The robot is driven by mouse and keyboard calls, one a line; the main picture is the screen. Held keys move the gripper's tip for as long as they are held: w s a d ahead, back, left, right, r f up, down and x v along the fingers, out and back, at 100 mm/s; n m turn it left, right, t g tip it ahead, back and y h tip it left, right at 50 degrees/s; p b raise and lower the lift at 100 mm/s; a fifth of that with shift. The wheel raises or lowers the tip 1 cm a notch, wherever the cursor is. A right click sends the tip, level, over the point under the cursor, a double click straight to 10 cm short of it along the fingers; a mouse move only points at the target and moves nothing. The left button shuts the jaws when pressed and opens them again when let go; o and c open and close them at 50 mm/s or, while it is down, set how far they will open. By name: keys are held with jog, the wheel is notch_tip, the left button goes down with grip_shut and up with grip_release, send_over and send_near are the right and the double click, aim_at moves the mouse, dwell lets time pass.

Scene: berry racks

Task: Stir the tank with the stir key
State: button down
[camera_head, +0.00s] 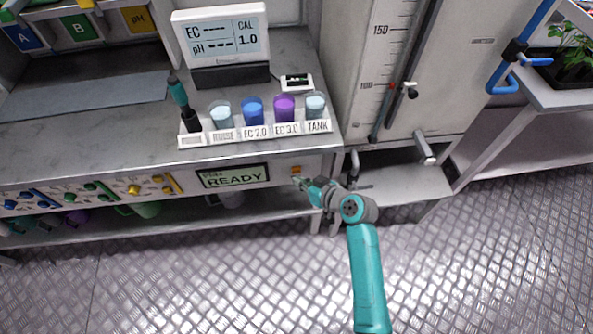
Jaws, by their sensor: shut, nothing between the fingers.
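A small orange key (296,170) sits on the bench's front panel, just right of a display (233,177) that reads "READY". Its label is too small to read, so I cannot tell for sure that it is the stir key. My gripper (299,182) is shut and empty, with its tips at or just below the orange key. I cannot tell whether they touch it. The tall pale tank (400,60) with a level scale marked 150 and 100 stands to the right. Its inside is hidden.
A white rack (255,134) holds several cups, one labelled TANK, and a teal probe (180,97). A meter (222,38) stands behind it. Coloured valves (100,190) line the front panel at left. A plant bench (560,95) is at right. The metal floor in front is clear.

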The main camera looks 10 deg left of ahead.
jog(key=shift+w+a, duration=0.15)
jog(key=shift+w, duration=0.25)
jog(key=shift+w+a, duration=0.1)
jog(key=shift+w, duration=0.35)
dwell(0.9)
jog(key=shift+s, duration=0.15)
jog(key=shift+s+d, duration=0.25)
jog(key=shift+s, duration=0.45)
jog(key=shift+s+d, duration=0.2)
jog(key=shift+s, duration=0.6)
jog(key=shift+s+d, duration=0.25)
jog(key=shift+s, duration=0.55)
jog(key=shift+s+d, duration=0.2)
jog(key=shift+s, duration=0.6)
